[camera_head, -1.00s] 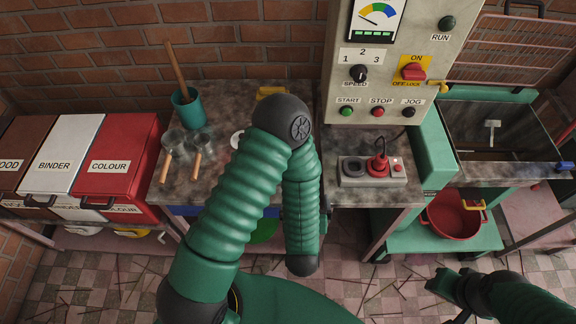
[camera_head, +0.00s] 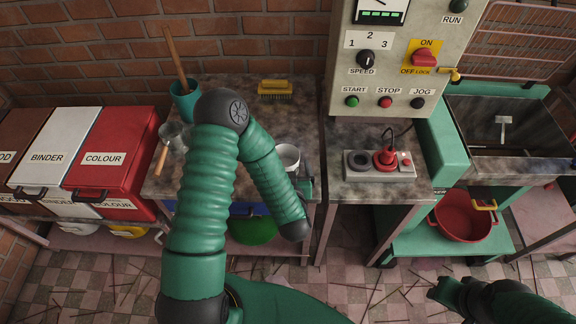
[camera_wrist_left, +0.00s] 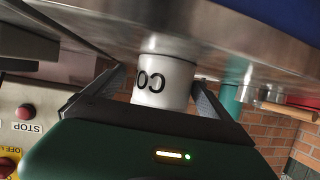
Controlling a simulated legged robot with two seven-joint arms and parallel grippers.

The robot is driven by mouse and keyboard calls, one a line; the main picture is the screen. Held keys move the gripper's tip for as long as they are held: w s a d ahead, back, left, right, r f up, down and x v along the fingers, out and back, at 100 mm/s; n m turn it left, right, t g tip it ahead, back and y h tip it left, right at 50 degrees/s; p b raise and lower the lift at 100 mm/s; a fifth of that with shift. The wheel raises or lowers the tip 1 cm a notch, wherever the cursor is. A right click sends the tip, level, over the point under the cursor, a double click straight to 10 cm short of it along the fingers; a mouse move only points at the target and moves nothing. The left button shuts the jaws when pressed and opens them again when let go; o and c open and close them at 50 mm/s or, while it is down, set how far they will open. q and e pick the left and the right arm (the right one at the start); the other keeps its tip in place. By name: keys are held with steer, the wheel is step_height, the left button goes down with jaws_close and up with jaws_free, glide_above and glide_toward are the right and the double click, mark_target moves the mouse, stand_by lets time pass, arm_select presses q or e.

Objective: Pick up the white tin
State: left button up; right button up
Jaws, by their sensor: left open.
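The white tin (camera_head: 287,157) stands on the stained worktop, partly hidden by my left arm in the head view. My left gripper (camera_wrist_left: 160,92) is open, with one finger on each side of the tin; small gaps seem to remain. In the head view the left gripper (camera_head: 305,186) is mostly hidden behind my forearm. My right gripper (camera_head: 437,289) is at the lower right, over the floor, away from the tin; its jaws are unclear.

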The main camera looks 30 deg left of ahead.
mark_target(284, 157)
arm_select(q)
steer(key=a, duration=0.1)
steer(key=w+a+f, duration=0.1)
steer(key=w+a, duration=0.1)
steer(key=shift+w+a+f, duration=0.15)
steer(key=shift+w+f, duration=0.05)
steer(key=shift+f, duration=0.1)
steer(key=shift+r, duration=0.1)
steer(key=shift+d, duration=0.5)
steer(key=c, duration=1)
steer(key=shift+a, duration=0.3)
steer(key=c, duration=0.7)
steer(key=shift+o, duration=0.2)
steer(key=shift+d, duration=0.1)
steer(key=shift+r, duration=0.1)
